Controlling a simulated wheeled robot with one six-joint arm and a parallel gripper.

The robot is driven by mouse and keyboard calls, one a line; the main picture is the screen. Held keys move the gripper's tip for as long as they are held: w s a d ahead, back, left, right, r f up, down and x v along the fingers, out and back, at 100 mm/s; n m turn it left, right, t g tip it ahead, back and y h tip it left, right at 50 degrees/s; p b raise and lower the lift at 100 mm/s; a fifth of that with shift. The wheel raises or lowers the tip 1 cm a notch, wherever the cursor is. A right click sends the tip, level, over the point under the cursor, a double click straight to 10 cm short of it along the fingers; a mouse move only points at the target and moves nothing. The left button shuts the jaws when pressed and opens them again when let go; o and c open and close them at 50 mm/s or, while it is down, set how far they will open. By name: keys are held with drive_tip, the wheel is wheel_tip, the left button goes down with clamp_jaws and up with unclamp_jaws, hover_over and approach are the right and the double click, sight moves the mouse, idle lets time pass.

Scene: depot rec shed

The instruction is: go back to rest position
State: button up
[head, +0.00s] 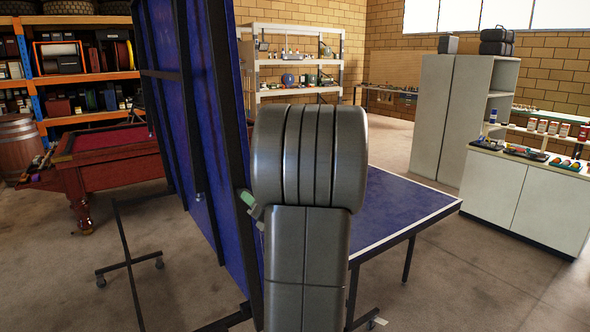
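My dark grey arm fills the middle of the head view, with its rounded joint raised in front of a blue table-tennis table. One half of the table (190,130) is folded upright just left of my arm. The other half (400,203) lies flat behind and right of it. A small green and grey piece (248,203) shows at my arm's left edge; I cannot tell what it is. My gripper is not visible; my own arm may hide it.
A pool table (112,160) and a barrel (17,147) stand left. A white cabinet (545,210) and a tall grey cupboard (448,110) stand right. Shelves (292,62) line the back. Wheeled black table legs (128,262) reach into the floor at lower left. Floor is clear at right.

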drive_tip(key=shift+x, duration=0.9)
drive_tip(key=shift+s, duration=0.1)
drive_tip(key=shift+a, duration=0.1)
